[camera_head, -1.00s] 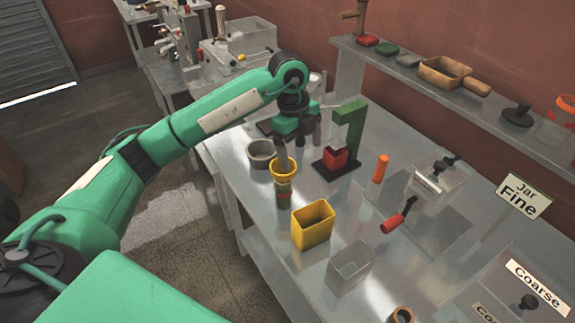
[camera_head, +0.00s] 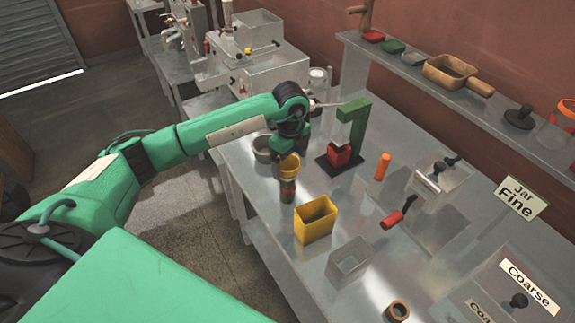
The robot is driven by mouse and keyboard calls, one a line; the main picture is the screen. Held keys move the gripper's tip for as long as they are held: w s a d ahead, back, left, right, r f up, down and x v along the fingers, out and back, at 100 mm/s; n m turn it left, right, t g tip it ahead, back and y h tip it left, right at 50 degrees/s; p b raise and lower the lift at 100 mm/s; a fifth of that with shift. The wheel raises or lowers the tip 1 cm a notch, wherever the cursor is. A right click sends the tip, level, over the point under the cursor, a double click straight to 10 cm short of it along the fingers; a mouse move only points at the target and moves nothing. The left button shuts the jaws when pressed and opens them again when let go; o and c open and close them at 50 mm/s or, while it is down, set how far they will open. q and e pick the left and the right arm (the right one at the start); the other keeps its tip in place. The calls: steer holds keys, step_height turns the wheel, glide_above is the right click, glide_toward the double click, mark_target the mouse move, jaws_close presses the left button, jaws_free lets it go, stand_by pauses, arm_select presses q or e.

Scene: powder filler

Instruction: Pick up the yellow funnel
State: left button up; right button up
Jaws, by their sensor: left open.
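The yellow funnel (camera_head: 291,170) sits on top of a dark jar (camera_head: 288,190) with a greenish-brown band, near the left edge of the metal table. My left gripper (camera_head: 287,165) is open and right at the funnel, covering part of its rim. I cannot tell whether the fingers touch it. My right gripper is not in view.
A grey bowl (camera_head: 262,150) stands close to the left of the gripper. A green stand (camera_head: 357,125) with a red cup (camera_head: 340,154) is to the right. A yellow square container (camera_head: 316,222) and a clear box (camera_head: 349,263) stand nearer. An orange cylinder (camera_head: 382,166) stands further right.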

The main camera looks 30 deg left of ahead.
arm_select(q)
steer(key=f, duration=0.1)
steer(key=f+p, duration=0.2)
steer(key=shift+s+a, duration=0.25)
steer(key=shift+a, duration=0.05)
steer(key=shift+f, duration=0.6)
steer(key=c, duration=1.1)
steer(key=shift+w+r, duration=0.1)
steer(key=shift+r, duration=0.35)
steer(key=shift+r+b, duration=3.05)
steer(key=shift+r, duration=6.5)
